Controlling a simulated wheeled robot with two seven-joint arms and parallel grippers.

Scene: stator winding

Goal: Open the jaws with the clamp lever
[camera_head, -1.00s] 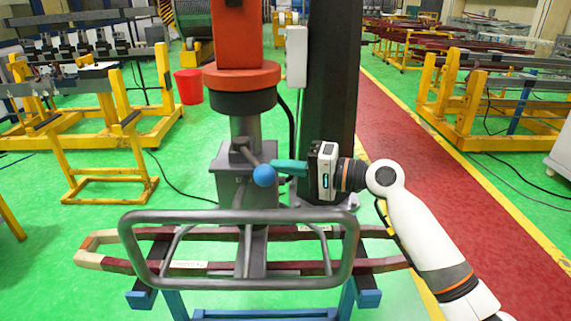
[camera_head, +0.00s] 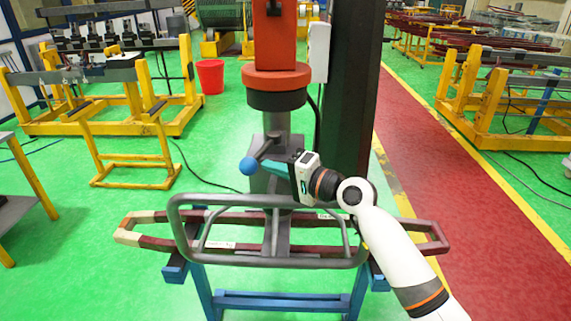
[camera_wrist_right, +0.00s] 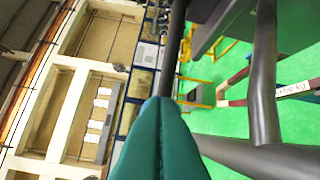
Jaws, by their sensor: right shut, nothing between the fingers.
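The clamp lever is a grey rod with a blue ball knob (camera_head: 249,166) on the machine's column in the head view. My right gripper (camera_head: 264,165), with teal fingers, comes from the right and its tips are right beside the knob. In the right wrist view the teal fingers (camera_wrist_right: 161,130) are closed together, with a dark rod (camera_wrist_right: 174,50) just beyond their tips. Whether they touch the lever I cannot tell. The jaws (camera_head: 277,228) are partly hidden behind the grey tube frame. My left gripper is not in view.
A rounded grey tube frame (camera_head: 265,262) stands in front of the column. A long maroon coil (camera_head: 150,243) lies through it on a blue stand (camera_head: 280,299). A dark pillar (camera_head: 347,100) rises behind my right gripper.

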